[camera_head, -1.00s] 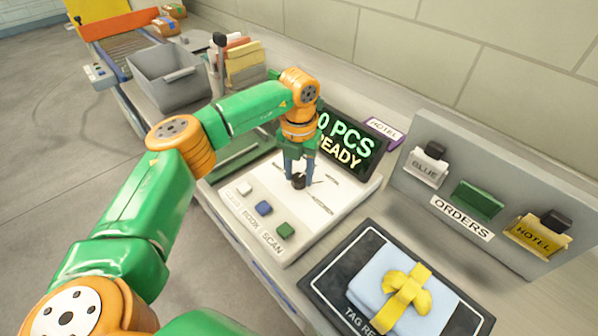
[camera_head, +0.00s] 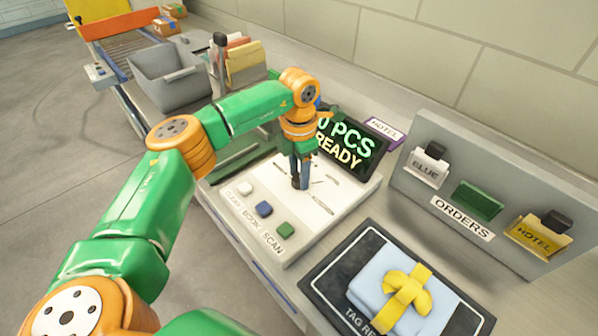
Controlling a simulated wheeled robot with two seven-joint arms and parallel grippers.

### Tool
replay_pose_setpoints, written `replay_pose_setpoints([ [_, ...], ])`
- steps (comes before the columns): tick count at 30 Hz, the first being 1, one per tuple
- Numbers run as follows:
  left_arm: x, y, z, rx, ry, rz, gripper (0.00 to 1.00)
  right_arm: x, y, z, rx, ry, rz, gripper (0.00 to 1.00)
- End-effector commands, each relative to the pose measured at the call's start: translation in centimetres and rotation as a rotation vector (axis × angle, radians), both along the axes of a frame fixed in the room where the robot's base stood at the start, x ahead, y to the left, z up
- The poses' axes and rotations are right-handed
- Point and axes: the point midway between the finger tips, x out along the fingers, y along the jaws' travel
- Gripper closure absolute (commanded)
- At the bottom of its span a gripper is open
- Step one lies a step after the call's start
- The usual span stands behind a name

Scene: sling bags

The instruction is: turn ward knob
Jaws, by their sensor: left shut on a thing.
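The ward knob is a small dark knob on the sloped white console (camera_head: 240,218), and my left gripper mostly hides it. My left gripper (camera_head: 300,184) points down with its fingers closed around the knob, among the dial marks printed on the panel. The dark screen (camera_head: 347,145) behind it reads "0 PCS READY" in green and yellow, with its left part covered by my wrist. White, blue and green buttons (camera_head: 264,208) sit along the console's front left edge. My right gripper is not in view.
A light blue parcel with a yellow bow (camera_head: 395,290) lies on a dark mat at the front right. An orders rack (camera_head: 440,215) with hanging tags stands on the right. A grey bin (camera_head: 172,78) and folders (camera_head: 243,62) are at the back left.

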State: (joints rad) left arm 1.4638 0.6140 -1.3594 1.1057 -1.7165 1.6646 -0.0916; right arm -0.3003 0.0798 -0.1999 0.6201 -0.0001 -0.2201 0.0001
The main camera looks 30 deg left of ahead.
Motion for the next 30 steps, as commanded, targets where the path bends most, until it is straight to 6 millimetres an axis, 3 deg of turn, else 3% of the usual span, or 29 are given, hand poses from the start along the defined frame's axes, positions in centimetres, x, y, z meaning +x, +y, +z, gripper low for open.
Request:
replay_pose_setpoints([
  [17,0.02,-0.01,0.02,-0.001,-0.001,-0.030,1.00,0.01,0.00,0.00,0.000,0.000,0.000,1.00],
  [18,0.02,-0.01,0.02,-0.001,-0.001,-0.030,0.49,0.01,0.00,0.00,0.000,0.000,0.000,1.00],
  [21,0.02,-0.01,0.02,-0.001,-0.001,-0.030,0.24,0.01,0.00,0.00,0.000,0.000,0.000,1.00],
  [30,0.03,-0.01,0.14,-0.001,-0.001,-0.030,0.24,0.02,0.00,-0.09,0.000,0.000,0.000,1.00],
])
